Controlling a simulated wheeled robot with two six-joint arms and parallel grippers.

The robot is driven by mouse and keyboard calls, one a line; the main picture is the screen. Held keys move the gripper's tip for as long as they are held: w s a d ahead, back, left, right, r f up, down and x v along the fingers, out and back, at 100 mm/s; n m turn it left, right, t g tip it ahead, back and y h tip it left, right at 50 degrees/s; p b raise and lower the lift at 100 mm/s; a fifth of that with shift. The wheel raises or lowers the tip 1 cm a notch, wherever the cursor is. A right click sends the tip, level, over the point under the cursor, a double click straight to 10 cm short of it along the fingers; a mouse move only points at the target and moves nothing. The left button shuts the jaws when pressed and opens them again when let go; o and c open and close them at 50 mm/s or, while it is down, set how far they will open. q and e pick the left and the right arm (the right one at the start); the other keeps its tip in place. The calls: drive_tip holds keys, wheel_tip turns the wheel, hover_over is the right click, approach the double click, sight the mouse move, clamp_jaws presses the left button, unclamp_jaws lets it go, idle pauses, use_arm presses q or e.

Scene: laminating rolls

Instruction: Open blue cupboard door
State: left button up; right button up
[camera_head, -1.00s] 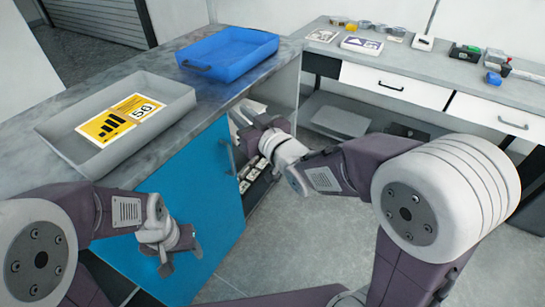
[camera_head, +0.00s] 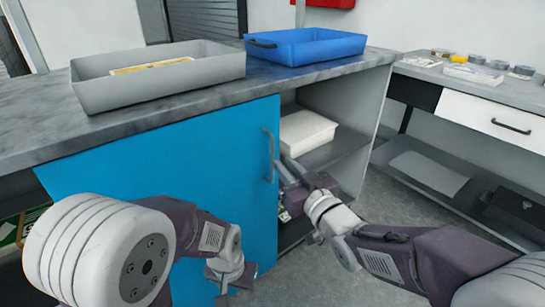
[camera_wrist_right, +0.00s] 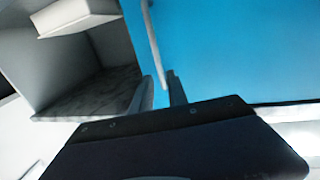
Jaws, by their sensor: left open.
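The blue cupboard door (camera_head: 165,150) is under the counter in the head view and looks flush or nearly flush with its front. Its pale upright handle (camera_head: 268,155) is near the right edge. My right gripper (camera_head: 288,180) is at the handle's lower part. In the right wrist view, its fingers (camera_wrist_right: 162,92) stand a little apart, with the lower end of the handle (camera_wrist_right: 153,40) at or between them; a firm grip cannot be made out. The blue door (camera_wrist_right: 230,50) fills the right of that view. My left gripper (camera_head: 225,275) is open and empty before the door's lower part.
An open shelf bay right of the door holds a white box (camera_head: 307,132). A grey tray (camera_head: 155,80) and blue tray (camera_head: 305,45) stand on the counter (camera_head: 350,70). A drawer table (camera_head: 490,115) is at right. Grey floor lies between.

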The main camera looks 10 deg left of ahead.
sight(273, 152)
drive_tip(key=b+x, duration=0.1)
drive_tip(key=x, duration=0.2)
drive_tip(key=b+x, duration=0.1)
drive_tip(key=x, duration=0.2)
drive_tip(key=shift+w+a+f, duration=0.2)
drive_tip(key=shift+w, duration=0.1)
drive_tip(key=shift+w+a+r, duration=0.15)
drive_tip(key=shift+w+a, duration=0.2)
drive_tip(key=shift+w, duration=0.05)
clamp_jaws()
idle(0.6)
